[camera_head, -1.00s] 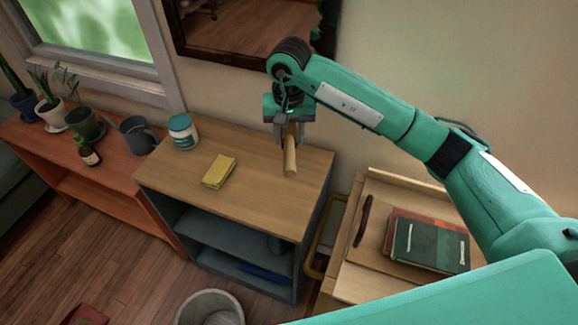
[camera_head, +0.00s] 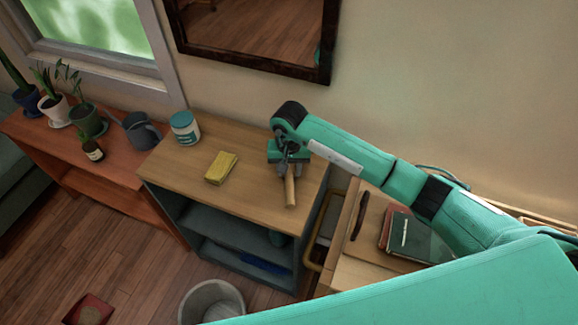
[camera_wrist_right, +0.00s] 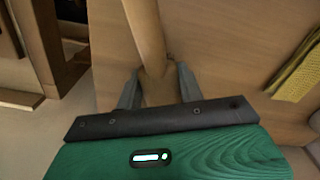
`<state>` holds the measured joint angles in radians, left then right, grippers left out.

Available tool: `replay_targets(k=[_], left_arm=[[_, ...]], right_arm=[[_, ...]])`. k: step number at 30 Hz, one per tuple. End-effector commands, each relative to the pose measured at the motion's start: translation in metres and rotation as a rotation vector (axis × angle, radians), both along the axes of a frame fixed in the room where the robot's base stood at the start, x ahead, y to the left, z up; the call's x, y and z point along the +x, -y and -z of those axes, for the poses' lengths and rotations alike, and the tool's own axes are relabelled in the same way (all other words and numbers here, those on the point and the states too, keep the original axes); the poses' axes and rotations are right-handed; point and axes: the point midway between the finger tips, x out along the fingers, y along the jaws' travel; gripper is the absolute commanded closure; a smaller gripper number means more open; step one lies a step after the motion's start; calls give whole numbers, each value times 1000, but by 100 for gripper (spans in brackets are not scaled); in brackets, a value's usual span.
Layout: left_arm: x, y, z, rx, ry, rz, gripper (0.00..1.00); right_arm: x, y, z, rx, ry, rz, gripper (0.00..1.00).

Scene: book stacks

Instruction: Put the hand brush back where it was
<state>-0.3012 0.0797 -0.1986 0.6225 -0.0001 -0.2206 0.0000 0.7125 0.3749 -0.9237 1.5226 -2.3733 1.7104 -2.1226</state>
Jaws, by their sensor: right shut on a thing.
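The hand brush (camera_head: 290,191) shows as a light wooden handle pointing toward the front edge of the wood-topped shelf unit (camera_head: 250,192). My right gripper (camera_head: 288,172) is shut on it at the right part of that top. In the right wrist view the handle (camera_wrist_right: 147,35) runs up from between the two grey fingers (camera_wrist_right: 157,88). The brush head is not clearly visible. The brush is low over the top; I cannot tell whether it touches. My left gripper is not in view.
A yellow block or cloth (camera_head: 221,168) lies left of the brush, and a white-and-teal jar (camera_head: 185,128) stands behind it. A cabinet with books (camera_head: 398,232) is to the right. A mirror (camera_head: 255,35) hangs on the wall. The top's middle is clear.

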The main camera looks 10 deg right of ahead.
Motion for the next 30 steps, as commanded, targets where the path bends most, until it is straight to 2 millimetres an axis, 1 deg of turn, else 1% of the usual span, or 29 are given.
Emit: replay_targets(k=[5, 9, 10, 12, 13, 20, 25, 28, 30], left_arm=[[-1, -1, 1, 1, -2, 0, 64], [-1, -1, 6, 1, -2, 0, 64], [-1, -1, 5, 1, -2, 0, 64], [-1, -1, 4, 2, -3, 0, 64], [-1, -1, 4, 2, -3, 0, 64], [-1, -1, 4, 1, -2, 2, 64], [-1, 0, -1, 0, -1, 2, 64], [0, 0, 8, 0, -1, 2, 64], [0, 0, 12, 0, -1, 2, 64]], right_arm=[[1, 0, -1, 1, 2, 0, 83], [1, 0, 3, -1, 3, -1, 83], [1, 0, 2, 0, 2, -1, 56], [1, 0, 2, 0, 2, -1, 42], [1, 0, 2, 0, 2, -1, 40], [1, 0, 2, 1, 1, 0, 40], [1, 0, -4, 2, 1, 0, 40], [2, 0, -17, 1, 6, 0, 40], [2, 0, -30, 1, 7, -1, 40]])
